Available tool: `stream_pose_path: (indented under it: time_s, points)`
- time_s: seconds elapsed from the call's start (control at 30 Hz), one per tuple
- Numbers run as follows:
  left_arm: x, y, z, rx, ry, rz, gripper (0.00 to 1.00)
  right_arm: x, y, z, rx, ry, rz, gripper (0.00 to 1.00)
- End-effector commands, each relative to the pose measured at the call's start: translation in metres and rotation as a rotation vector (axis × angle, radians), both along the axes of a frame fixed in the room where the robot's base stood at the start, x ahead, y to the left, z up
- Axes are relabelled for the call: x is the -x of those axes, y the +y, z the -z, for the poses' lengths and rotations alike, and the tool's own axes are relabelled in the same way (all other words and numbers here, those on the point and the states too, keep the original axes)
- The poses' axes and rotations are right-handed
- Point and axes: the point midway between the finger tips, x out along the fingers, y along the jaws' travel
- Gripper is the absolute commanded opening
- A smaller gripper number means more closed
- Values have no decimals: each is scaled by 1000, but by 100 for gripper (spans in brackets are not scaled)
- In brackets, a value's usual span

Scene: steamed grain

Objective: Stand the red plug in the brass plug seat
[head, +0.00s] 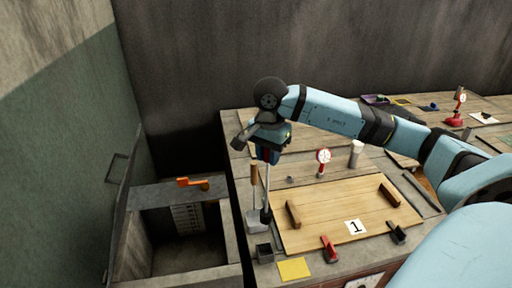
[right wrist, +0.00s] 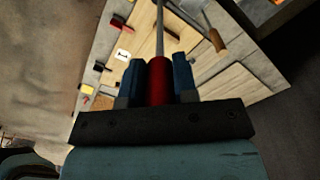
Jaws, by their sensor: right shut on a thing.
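My right gripper (head: 268,152) is above the left side of the workbench, pointing down. Its blue fingers (right wrist: 160,80) are shut on the red cylindrical grip (right wrist: 159,82) of a long grey rod (right wrist: 160,28). In the head view the rod (head: 267,188) hangs nearly upright, its lower end near a dark piece at the wooden board's left edge; contact cannot be told. I cannot tell whether this held thing is the red plug. A separate red block-like piece (head: 329,247) lies at the board's front edge. I cannot make out a brass plug seat. My left gripper is out of view.
The wooden board (head: 340,205) bears two brown bars and a "1" card. A red dial gauge (head: 322,157) stands behind. An open bin with an orange handle (head: 190,182) is left of the bench.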

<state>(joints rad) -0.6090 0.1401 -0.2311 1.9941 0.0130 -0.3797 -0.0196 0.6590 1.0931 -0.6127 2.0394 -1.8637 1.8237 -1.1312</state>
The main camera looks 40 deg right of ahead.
Motion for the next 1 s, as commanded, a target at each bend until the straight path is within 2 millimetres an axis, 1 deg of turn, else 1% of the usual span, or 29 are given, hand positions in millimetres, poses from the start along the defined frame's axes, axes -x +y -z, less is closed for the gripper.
stream_pose_path:
  time_s: [0.13, 0.23, 0.37, 0.5, 0.63, 0.8, 1.0]
  points:
    - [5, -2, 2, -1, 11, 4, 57, 3, -1, -4, 2, -1, -2, 0]
    - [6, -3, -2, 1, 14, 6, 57, 3, -1, -8, 2, -1, -2, 0]
    - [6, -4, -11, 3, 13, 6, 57, 3, -1, -17, 2, -1, -2, 0]
    - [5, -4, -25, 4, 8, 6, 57, 3, -1, -29, 2, -1, -3, 0]
    - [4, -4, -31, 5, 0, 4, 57, 3, -1, -37, 3, -2, -2, 0]
    - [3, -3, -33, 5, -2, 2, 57, 3, -1, -43, 2, -2, -2, 0]
    - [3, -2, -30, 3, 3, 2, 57, 3, -1, -43, 1, 0, -2, 0]
